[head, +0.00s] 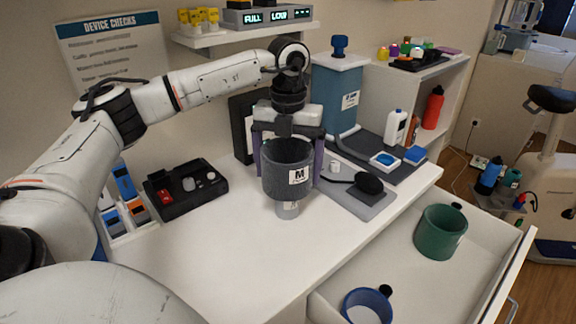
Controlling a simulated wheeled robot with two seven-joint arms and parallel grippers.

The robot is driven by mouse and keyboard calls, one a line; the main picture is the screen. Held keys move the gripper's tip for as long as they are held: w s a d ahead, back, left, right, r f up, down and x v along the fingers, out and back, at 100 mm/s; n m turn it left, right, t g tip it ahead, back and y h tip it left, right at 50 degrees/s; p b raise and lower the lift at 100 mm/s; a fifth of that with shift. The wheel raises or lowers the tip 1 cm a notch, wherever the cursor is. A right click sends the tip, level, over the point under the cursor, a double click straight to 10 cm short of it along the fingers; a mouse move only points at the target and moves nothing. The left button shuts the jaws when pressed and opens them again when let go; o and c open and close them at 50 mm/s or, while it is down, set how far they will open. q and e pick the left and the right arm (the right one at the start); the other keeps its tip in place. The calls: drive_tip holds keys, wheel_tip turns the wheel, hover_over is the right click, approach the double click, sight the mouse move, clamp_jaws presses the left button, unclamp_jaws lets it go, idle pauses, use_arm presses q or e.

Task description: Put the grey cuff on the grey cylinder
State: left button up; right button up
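The grey cuff (275,182), a dark open ring with a white label marked M, is at the middle of the head view. My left gripper (288,160) comes down from above, with one finger along each side of the cuff, and looks shut on it. The lighter grey cylinder (288,211) stands upright on the white table directly below, with a small label. Its lower part shows under the cuff; its upper part is hidden by the cuff. I cannot tell whether the cuff is around it or only above it. My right gripper is not in view.
A grey board (372,211) with a black bulb lies close on the right. A black tray (163,205) with small items lies left. An open drawer at lower right holds a green cuff (440,235) and a blue cuff (349,305). The table front is clear.

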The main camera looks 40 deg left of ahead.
use_arm(q)
drive_tip(key=shift+f+b, duration=2.15)
drive_tip(key=shift+f, duration=1.8)
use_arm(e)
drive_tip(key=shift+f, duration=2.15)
use_arm(q)
drive_tip(key=o, duration=0.9)
wheel_tip(320, 180, up, 3)
wheel_tip(320, 180, up, 6)
drive_tip(key=shift+r, duration=0.65)
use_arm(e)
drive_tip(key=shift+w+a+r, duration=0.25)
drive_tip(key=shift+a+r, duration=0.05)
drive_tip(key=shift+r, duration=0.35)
